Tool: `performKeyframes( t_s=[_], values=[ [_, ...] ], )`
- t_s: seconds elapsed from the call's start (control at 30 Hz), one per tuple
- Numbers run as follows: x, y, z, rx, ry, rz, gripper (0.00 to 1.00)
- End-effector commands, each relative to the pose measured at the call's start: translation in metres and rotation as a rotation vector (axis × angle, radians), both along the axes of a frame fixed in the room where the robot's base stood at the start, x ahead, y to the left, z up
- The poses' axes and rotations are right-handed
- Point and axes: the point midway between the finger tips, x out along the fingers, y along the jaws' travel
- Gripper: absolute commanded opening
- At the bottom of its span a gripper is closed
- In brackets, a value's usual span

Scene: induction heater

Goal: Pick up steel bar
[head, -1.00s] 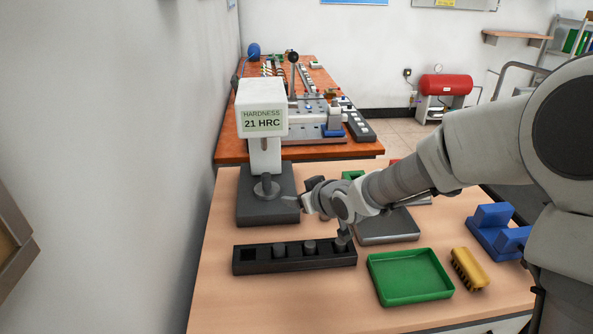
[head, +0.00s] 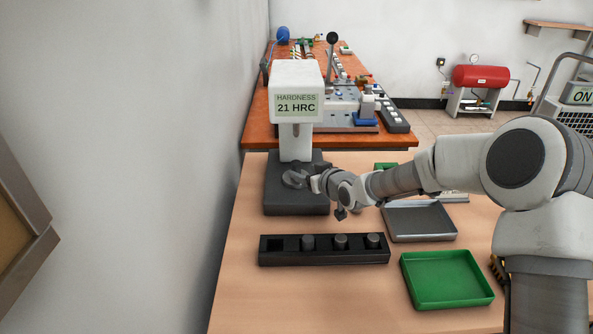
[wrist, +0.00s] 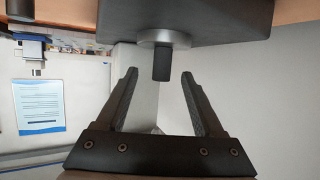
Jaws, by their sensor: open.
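A short dark steel bar (wrist: 162,65) stands on the round grey anvil (wrist: 163,38) of the hardness tester; the wrist view shows it upside down. My gripper (wrist: 159,77) is open, and the bar's end lies between its two fingertips with a gap on each side. In the head view my gripper (head: 303,181) is at the tester's base (head: 293,208) and largely hides the bar and anvil. The tester's display (head: 297,103) reads 21 HRC.
A black rack (head: 325,256) in front holds three dark cylinders, and its leftmost slot is empty. A green tray (head: 447,279) and a grey tray (head: 419,221) lie to the right. The tester's white column (head: 295,143) rises behind the anvil.

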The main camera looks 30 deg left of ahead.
Motion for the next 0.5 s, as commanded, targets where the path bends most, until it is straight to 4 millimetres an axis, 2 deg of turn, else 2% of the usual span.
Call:
performKeyframes(
  t_s=[0.13, 0.5],
  values=[
    [0.011, 0.017, -0.009, 0.000, 0.002, 0.001, 0.69],
    [0.024, 0.037, -0.015, 0.000, 0.000, 0.000, 0.69]
  ],
)
